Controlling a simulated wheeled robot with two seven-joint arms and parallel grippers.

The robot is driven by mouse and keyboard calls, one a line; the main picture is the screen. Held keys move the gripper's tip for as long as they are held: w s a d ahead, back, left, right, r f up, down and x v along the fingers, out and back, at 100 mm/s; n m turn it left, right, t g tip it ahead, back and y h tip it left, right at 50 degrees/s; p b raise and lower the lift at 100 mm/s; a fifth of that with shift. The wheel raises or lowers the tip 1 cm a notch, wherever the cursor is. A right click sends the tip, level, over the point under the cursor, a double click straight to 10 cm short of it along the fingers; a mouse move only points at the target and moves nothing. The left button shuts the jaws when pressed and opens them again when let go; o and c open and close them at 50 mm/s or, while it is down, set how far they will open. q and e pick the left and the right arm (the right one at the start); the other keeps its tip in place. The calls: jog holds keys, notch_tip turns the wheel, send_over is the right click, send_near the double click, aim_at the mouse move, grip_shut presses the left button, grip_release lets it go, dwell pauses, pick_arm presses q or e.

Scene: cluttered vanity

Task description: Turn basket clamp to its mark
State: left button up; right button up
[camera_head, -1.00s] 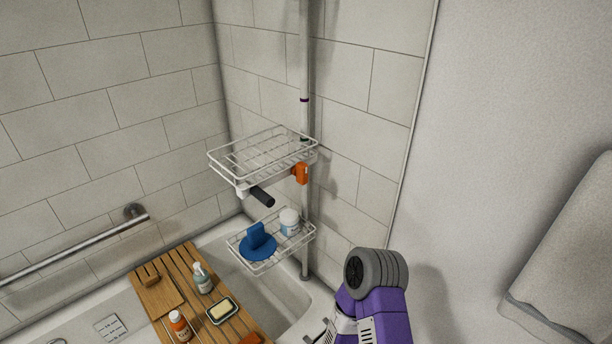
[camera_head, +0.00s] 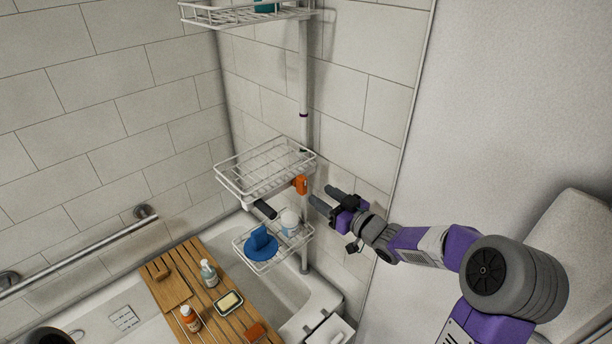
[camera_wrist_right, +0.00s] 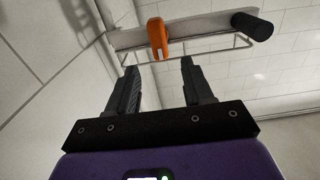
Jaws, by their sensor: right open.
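The orange clamp (camera_head: 301,185) sits at the pole side of the middle wire basket (camera_head: 228,178). A vertical pole (camera_head: 304,140) carries the baskets, and a thin purple band (camera_head: 303,115) rings it above the clamp. My right gripper (camera_head: 320,196) is open and empty, its fingers pointing left just to the right of the clamp. In the right wrist view the orange clamp (camera_wrist_right: 157,38) shows ahead, beyond and between the open fingertips (camera_wrist_right: 159,68), apart from them. My left gripper is not in view.
A black handle (camera_head: 264,209) sticks out under the middle basket. The lower basket (camera_head: 272,264) holds a blue item (camera_head: 261,246) and a white jar (camera_head: 290,220). An upper basket (camera_head: 215,17) hangs above. A wooden board (camera_head: 175,294) with bottles spans the tub.

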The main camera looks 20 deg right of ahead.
aim_at(305, 183)
jog(key=x, duration=0.7)
jog(key=shift+w+a+r, duration=0.1)
jog(key=shift+w, duration=0.15)
jog(key=shift+c, duration=0.3)
